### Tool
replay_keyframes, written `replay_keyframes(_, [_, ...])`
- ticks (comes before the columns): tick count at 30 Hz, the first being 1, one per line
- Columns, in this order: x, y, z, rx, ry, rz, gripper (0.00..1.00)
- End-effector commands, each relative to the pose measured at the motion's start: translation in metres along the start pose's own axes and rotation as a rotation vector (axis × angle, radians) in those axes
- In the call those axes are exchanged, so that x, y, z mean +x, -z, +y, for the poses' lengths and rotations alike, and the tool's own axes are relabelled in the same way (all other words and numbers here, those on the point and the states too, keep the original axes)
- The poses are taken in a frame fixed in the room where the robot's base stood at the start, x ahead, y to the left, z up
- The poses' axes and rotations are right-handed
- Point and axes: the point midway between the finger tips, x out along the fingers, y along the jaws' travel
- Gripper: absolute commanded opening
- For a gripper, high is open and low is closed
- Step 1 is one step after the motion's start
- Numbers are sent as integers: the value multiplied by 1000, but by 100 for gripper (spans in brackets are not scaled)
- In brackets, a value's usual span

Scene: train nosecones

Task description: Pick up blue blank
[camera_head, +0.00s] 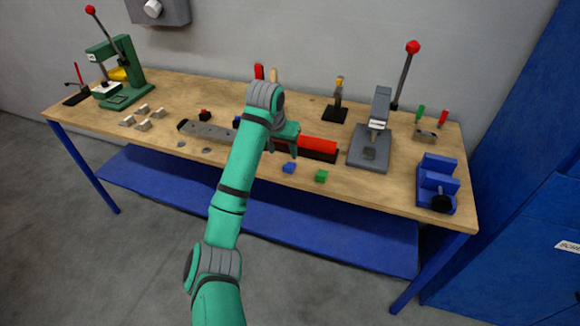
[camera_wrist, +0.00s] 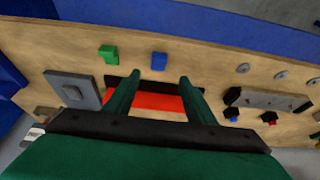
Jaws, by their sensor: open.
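The blue blank (camera_head: 289,168) is a small block lying near the front edge of the wooden workbench (camera_head: 375,184). It also shows in the wrist view (camera_wrist: 158,60), beyond the fingertips and roughly centred between them. My gripper (camera_head: 282,150) is over the bench, behind the blue blank in the head view. In the wrist view my gripper (camera_wrist: 158,80) has its two green fingers wide apart with no object held. A green block (camera_head: 321,176) lies just right of the blue blank in the head view.
A red block (camera_head: 317,144) in a dark holder lies behind the blanks, partly hidden by my gripper. A grey press (camera_head: 369,148) and a blue vise (camera_head: 437,182) stand to the right. A grey plate (camera_head: 207,131) lies left of my arm.

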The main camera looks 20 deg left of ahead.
Motion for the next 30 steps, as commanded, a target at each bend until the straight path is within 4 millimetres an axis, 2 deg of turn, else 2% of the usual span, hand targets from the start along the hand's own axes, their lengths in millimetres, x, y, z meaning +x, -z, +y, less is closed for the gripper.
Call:
replay_keyframes(7, [37, -1, -1, -3, -1, -2, 50])
replay_keyframes(16, [59, -2, 0, -2, 0, -1, 50])
replay_keyframes(24, [94, -2, 3, -2, 0, 0, 50])
replay_keyframes(30, [102, -2, 4, -2, -1, 1, 50])
